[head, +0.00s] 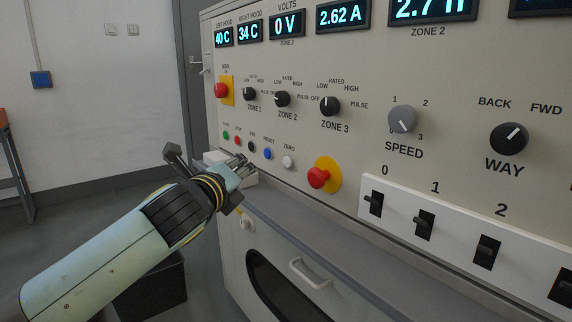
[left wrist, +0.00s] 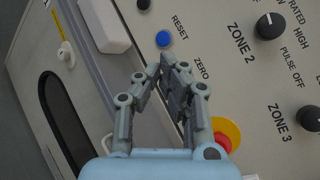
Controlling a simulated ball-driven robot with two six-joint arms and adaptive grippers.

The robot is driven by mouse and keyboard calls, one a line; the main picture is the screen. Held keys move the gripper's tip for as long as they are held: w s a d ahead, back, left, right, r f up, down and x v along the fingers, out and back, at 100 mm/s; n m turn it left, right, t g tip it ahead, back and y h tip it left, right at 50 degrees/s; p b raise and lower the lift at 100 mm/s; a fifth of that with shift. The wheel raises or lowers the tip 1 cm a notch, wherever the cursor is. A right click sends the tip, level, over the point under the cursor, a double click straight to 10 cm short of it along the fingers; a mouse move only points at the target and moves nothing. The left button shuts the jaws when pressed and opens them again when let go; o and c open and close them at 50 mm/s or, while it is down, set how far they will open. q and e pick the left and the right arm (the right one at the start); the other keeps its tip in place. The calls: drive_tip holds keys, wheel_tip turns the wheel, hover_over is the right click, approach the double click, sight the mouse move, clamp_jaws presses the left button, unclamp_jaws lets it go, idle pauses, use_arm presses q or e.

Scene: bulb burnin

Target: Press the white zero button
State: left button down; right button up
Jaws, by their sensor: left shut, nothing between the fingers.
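The white zero button (head: 288,162) sits on the panel under the label ZERO, at the right end of the row of small buttons. My left gripper (head: 243,161) is shut and empty, in front of the lower panel, left of the white button in the head view. In the left wrist view the shut fingertips (left wrist: 172,62) lie between the blue reset button (left wrist: 163,39) and the ZERO label. The white button does not show there; the fingers seem to cover it. I cannot tell whether the fingertips touch the panel. My right gripper is not in view.
A red mushroom button (head: 318,178) on a yellow plate is right of the zero button. Another red button (head: 221,90) is at the upper left. A white box (left wrist: 104,25) juts out near the fingers. A grey ledge (head: 300,215) runs below the panel.

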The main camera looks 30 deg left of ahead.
sight(288, 162)
use_arm(q)
drive_tip(key=w, duration=0.1)
drive_tip(key=w+d, duration=0.1)
drive_tip(key=w, duration=0.2)
drive_tip(key=shift+w+d, duration=0.25)
drive_tip(key=shift+d, duration=0.15)
drive_tip(key=shift+w+d, duration=0.35)
drive_tip(key=shift+w, duration=0.35)
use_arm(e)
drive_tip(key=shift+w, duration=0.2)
use_arm(q)
drive_tip(key=shift+w+r, duration=0.1)
drive_tip(key=shift+w, duration=0.1)
drive_tip(key=shift+w+d+p, duration=0.15)
drive_tip(key=shift+p, duration=0.15)
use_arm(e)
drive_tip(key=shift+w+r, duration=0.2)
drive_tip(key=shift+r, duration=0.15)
